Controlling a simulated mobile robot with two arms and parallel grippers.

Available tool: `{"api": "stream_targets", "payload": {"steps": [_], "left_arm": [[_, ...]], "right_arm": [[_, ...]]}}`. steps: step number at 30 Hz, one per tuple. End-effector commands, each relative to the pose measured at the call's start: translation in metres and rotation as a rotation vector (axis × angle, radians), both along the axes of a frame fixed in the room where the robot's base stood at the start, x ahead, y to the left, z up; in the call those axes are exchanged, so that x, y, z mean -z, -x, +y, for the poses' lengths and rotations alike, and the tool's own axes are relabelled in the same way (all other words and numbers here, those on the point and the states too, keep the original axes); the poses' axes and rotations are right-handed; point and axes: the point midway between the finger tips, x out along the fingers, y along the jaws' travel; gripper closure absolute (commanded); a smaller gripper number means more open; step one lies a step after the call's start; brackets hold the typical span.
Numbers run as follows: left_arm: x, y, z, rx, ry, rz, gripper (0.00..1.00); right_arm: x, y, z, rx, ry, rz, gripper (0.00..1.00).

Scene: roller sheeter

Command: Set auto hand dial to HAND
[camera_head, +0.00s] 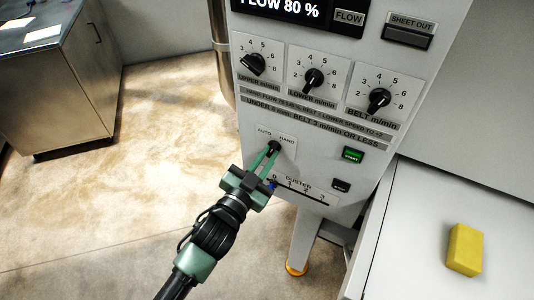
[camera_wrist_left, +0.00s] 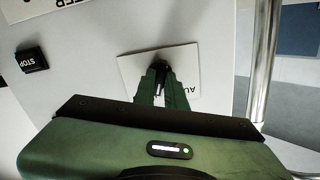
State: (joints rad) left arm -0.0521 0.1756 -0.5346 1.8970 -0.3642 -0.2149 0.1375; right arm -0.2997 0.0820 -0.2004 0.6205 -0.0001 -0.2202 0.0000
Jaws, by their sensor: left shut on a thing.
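The auto/hand dial (camera_head: 274,145) is a small black knob on a white plate marked AUTO at left and HAND at right, low on the grey machine panel. My left gripper (camera_head: 271,154) is shut on this dial, its green fingers reaching it from below. The left wrist view shows the dial (camera_wrist_left: 160,67) between the fingertips (camera_wrist_left: 161,77). The fingers cover most of the knob, so I cannot tell which label its pointer faces. My right gripper is not in view.
Above are three black speed knobs, including the lower one (camera_head: 313,79). A green START button (camera_head: 352,155) and a black stop button (camera_head: 341,185) lie to the right. The DUSTER scale (camera_head: 310,196) is just below. A yellow block (camera_head: 465,249) lies on a white surface.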

Motion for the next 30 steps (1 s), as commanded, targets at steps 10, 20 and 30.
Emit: {"api": "stream_targets", "payload": {"steps": [10,20,30], "left_arm": [[-0.0016,-0.0001,-0.0002,0.001,-0.142,-0.076,1.0],[-0.0013,-0.0001,-0.0002,0.001,-0.175,-0.093,1.0],[-0.0013,-0.0002,-0.0001,0.0,-0.176,-0.093,0.69]], "right_arm": [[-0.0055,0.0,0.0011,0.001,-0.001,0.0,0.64],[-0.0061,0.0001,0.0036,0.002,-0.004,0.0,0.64],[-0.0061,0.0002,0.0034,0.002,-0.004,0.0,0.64]]}}
